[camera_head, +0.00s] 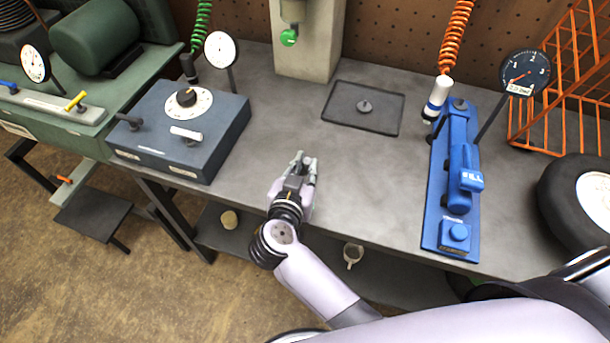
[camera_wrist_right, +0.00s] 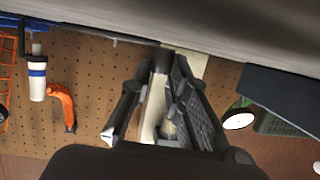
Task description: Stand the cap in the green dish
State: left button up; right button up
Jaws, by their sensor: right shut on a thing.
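My right gripper (camera_head: 303,160) is over the front part of the grey bench, its fingers pointing toward the back wall. It is shut on a small piece, which I take to be the cap; the fingers hide most of it in the head view. In the right wrist view, a small pale rounded piece (camera_wrist_right: 168,129) shows between the fingers of the right gripper (camera_wrist_right: 163,85). I cannot make out a green dish for certain in either view. My left gripper is not in view.
A dark square tray (camera_head: 343,120) with a small grey knob (camera_head: 365,106) lies behind the gripper. A blue-grey box (camera_head: 222,140) is left, and a blue fixture (camera_head: 432,215) right. A pale post (camera_head: 322,55) stands at the back. The bench (camera_head: 350,185) around the gripper is clear.

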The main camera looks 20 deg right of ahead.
jog(key=shift+f, duration=0.35)
jog(key=o, duration=0.7)
jog(key=shift+f, duration=0.15)
jog(key=shift+o, duration=0.2)
